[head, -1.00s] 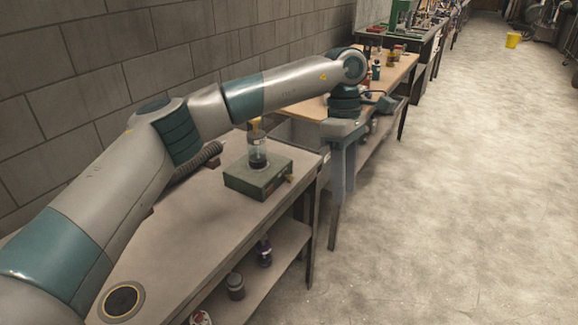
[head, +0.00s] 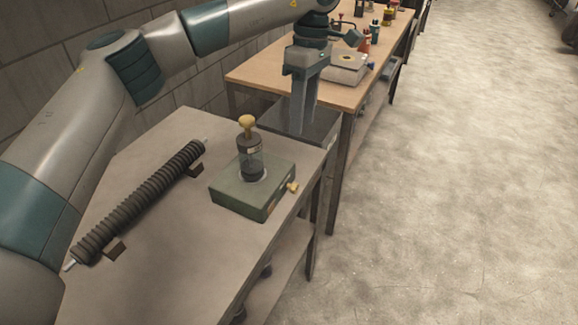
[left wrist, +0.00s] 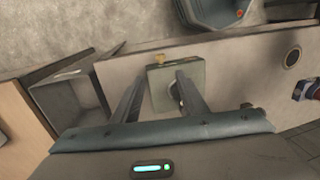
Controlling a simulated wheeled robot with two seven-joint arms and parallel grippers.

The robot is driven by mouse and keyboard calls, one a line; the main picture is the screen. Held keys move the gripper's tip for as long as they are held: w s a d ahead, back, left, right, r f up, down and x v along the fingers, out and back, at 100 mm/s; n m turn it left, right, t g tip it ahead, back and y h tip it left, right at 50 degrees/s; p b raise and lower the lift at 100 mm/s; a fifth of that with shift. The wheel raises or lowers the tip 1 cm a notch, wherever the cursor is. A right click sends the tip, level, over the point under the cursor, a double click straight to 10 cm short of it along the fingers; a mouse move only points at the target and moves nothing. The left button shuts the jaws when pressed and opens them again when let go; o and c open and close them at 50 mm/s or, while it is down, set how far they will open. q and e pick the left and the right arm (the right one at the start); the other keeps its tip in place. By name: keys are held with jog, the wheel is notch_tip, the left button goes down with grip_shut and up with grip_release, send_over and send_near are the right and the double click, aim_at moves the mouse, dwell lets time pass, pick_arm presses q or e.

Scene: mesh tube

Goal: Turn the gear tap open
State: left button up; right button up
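A small yellow tap (head: 292,187) sticks out of the side of a green box (head: 232,203) on the near bench. I take it to be the gear tap. The yellow tap (left wrist: 160,58) and green box (left wrist: 163,88) appear beyond the fingers. My right gripper is not in view.
A black ribbed hose (head: 140,200) lies on the near bench (head: 190,270), left of the box. A grey open bin (head: 322,122) is behind the box, under my left gripper. A wooden bench (head: 255,72) with several items stands further back.

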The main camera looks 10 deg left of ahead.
pick_arm(q)
jog(key=p, duration=0.1)
send_near(295, 184)
jog(key=f, duration=0.3)
jog(key=s+f+p, duration=0.1)
jog(key=f, duration=0.1)
jog(key=f+p, duration=0.1)
jog(key=f, duration=0.2)
jog(key=shift+s+a+f, duration=0.15)
jog(key=shift+s+f, duration=0.1)
jog(key=shift+f, duration=0.1)
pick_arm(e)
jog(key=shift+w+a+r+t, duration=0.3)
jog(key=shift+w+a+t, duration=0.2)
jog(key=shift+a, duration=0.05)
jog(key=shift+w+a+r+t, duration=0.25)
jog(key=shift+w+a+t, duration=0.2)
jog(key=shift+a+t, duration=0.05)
pick_arm(q)
grip_shut()
